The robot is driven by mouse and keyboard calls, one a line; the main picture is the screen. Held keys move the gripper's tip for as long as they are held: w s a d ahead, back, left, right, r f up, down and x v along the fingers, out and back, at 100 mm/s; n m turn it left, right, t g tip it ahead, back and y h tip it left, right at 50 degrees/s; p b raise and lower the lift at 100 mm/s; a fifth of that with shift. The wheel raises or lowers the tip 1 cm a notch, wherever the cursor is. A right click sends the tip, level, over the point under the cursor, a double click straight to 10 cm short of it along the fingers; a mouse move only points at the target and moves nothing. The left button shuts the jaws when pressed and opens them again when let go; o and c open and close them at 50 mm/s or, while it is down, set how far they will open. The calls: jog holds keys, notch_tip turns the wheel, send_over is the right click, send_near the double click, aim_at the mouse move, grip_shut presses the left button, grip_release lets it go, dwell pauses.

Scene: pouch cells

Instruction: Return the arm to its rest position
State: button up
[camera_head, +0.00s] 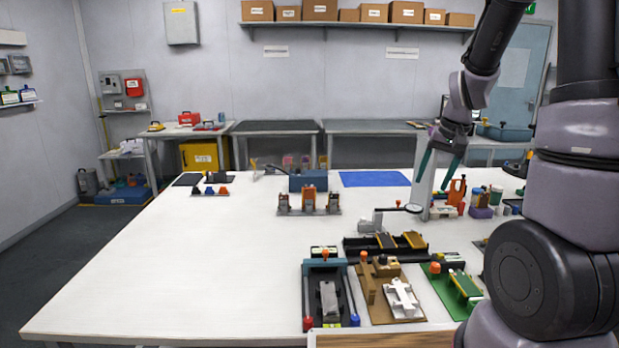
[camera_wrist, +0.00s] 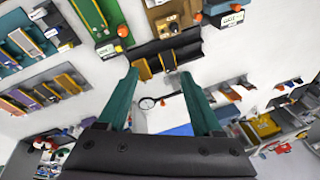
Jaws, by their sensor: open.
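My gripper (camera_head: 436,167) hangs above the right part of the white table (camera_head: 210,270), with its green fingers pointing down. In the wrist view, my gripper (camera_wrist: 163,105) shows its two green fingers spread wide apart, with nothing between them. It is open and empty. My arm comes down from the upper right in the head view, and its large lower links cover the table's right side there.
Fixtures with a black base (camera_head: 329,292), a brown base (camera_head: 388,292) and a green base (camera_head: 450,285) stand at the front. A black tray (camera_head: 357,252) lies behind them. Bottles and small parts (camera_head: 480,200) crowd the right. The table's left half is mostly clear.

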jog(key=s+a+r+t, duration=0.2)
jog(key=s+a+r, duration=0.1)
jog(key=s+r, duration=0.6)
jog(key=s+a+r+t, duration=0.2)
jog(key=s+a+r, duration=0.2)
jog(key=s+r, duration=0.5)
jog(key=shift+a+r+t+y, duration=0.15)
jog(key=shift+r+t+y, duration=0.05)
jog(key=shift+t+y, duration=0.1)
